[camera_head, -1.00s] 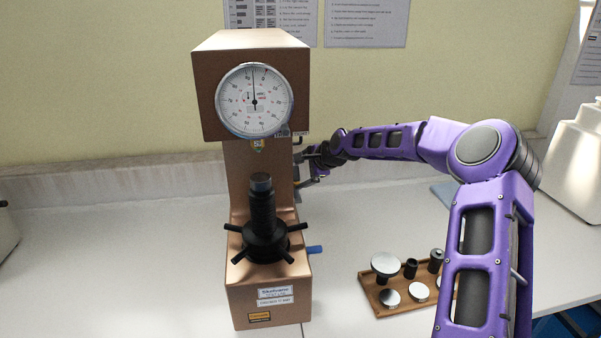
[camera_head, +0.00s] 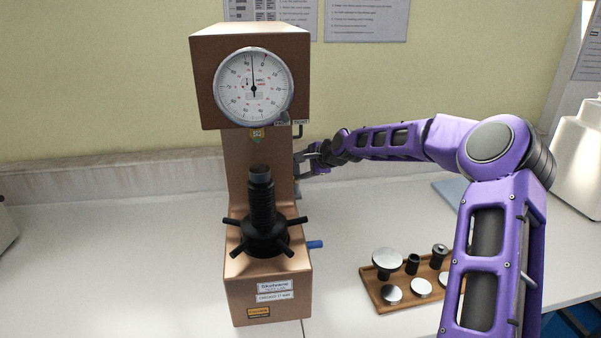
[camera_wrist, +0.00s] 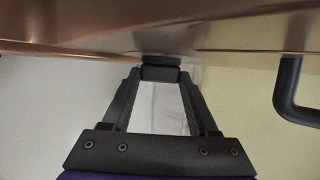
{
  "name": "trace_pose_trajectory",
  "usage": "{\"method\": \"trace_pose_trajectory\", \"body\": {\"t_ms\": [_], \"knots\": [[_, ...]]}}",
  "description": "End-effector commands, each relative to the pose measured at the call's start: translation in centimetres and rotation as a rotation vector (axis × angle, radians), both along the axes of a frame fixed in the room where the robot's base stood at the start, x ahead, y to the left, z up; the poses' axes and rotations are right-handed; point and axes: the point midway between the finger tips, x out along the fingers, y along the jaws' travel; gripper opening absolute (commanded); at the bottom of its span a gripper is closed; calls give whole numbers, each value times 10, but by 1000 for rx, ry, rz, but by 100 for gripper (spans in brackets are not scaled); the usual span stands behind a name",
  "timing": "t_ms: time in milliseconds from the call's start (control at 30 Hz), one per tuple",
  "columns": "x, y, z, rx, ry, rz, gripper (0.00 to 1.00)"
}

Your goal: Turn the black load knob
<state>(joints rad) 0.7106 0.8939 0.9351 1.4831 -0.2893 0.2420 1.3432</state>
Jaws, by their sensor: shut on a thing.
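The copper-brown hardness tester (camera_head: 231,168) stands upright on the bench with its round dial facing me. My gripper (camera_head: 302,162) is at the right side of its column, below the head. In the wrist view my gripper (camera_wrist: 160,77) has its two dark fingers angled inward onto a small black piece, the load knob (camera_wrist: 161,73), against the tester's copper side (camera_wrist: 80,35). The fingers are shut on it. In the head view the knob is hidden by the gripper and column, so its turned angle cannot be told.
A black bent handle (camera_wrist: 288,92) projects from the tester close to the right of my gripper. A spoked black handwheel (camera_head: 262,240) and a blue lever (camera_head: 315,245) sit lower down. A wooden tray (camera_head: 372,290) with several parts lies to the right.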

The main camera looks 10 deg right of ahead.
Motion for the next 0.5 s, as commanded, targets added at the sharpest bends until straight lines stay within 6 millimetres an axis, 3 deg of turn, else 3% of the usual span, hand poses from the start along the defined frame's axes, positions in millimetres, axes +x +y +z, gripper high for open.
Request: {"method": "trace_pose_trajectory", "body": {"t_ms": [33,200,500], "knots": [[-1,0,-9,-1,-29,-1,4],[-3,-1,-15,2,-161,-2,4],[-4,-1,-12,7,-414,-3,4]]}}
